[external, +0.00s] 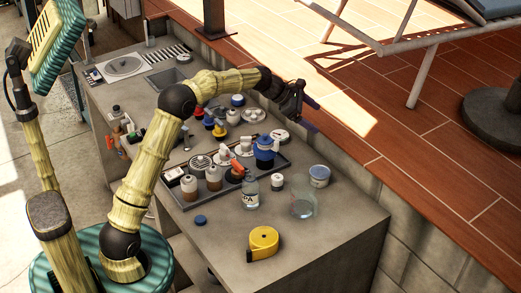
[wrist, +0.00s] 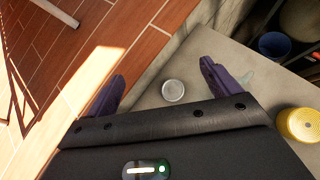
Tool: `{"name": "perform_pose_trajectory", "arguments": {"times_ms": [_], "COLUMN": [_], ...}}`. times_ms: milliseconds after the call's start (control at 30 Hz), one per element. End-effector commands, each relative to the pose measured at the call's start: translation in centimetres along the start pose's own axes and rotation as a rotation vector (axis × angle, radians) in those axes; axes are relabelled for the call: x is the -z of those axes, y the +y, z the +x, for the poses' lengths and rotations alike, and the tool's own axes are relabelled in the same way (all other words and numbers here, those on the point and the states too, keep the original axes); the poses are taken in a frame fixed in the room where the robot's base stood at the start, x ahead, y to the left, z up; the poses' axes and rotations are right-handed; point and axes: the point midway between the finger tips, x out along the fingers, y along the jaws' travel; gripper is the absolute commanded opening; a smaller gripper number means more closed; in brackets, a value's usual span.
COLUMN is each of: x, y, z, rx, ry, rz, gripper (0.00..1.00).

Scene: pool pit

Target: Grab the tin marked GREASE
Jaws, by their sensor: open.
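No lettering reading GREASE is legible in either view. A round tub with a pale top and blue side (external: 319,176) stands on the counter near its right edge; I cannot tell whether it is the marked tin. A pale round lid (wrist: 173,91), apparently the same tub, shows between and beyond my fingers in the wrist view. A small white pot (external: 277,182) stands left of the tub. My gripper (external: 308,115) is open and empty, raised above the counter's right edge; its purple fingers also show spread in the wrist view (wrist: 162,70).
A clear beaker (external: 303,206), a clear bottle (external: 250,193) and a yellow tape measure (external: 263,242) stand near the tub. A dark tray (external: 190,203) holds several jars and tins. Counter space is free at the front right. A raised tiled deck (external: 420,130) borders the counter.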

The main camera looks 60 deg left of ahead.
Motion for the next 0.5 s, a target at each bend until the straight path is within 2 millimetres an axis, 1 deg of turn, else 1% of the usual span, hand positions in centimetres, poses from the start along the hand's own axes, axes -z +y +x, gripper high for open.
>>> {"name": "perform_pose_trajectory", "arguments": {"times_ms": [100,267,433,500], "x": [0.1,0.2,2.0,3.2], "y": [1.3,2.8,2.5,2.3], "z": [0.4,0.7,2.2,3.2], "rx": [-0.008,-0.015,-0.012,-0.012], "ry": [-0.035,-0.076,-0.077,-0.077], "rz": [-0.081,-0.174,-0.186,-0.187], "gripper": [0.89,0.89,0.89,0.89]}}
